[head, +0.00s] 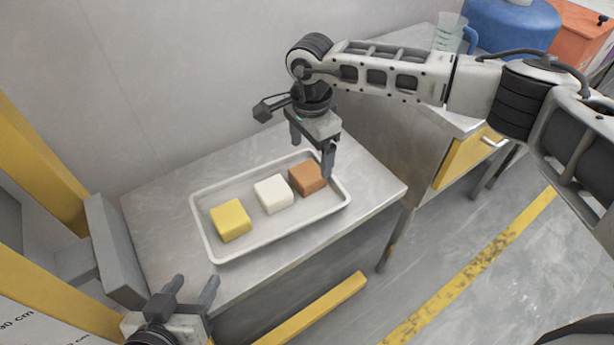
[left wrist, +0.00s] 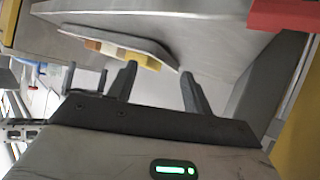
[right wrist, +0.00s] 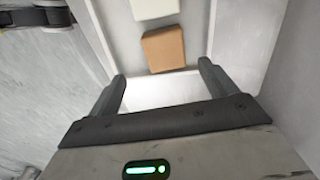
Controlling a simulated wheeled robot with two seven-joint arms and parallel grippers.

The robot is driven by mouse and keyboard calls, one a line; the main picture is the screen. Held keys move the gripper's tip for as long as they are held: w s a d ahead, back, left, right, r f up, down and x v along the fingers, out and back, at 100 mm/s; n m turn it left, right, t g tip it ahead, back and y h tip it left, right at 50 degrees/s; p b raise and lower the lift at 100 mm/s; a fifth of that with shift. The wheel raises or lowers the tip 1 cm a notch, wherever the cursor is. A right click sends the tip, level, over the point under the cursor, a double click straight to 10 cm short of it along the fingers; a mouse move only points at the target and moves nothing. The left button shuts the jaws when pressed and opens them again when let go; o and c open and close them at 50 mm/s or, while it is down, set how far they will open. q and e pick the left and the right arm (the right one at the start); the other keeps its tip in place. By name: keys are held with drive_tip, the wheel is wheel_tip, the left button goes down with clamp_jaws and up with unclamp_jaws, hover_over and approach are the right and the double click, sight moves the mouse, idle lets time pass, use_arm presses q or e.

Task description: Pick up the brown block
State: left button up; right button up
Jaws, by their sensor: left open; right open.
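The brown block (head: 308,177) lies at the right end of a white tray, beside a white block (head: 273,194) and a yellow block (head: 231,220). My right gripper (head: 312,160) is open and empty, above the tray's right end. In the right wrist view the brown block (right wrist: 163,49) is beyond the open fingers (right wrist: 163,85), roughly centred between them and not held. My left gripper (head: 196,290) is open and empty at the table's near left edge; its fingers (left wrist: 158,82) also show in the left wrist view.
The white tray (head: 213,243) has a low raised rim and rests on a metal table (head: 160,200). A wall stands behind it. To the right is a cabinet with a yellow drawer (head: 462,158), with a clear jug (head: 449,32) and a blue container (head: 512,25) at the back.

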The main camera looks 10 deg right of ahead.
sight(307, 172)
drive_tip(key=f, duration=0.8)
drive_tip(key=shift+w+a, duration=0.3)
drive_tip(key=shift+w, duration=0.05)
drive_tip(key=c, duration=1.2)
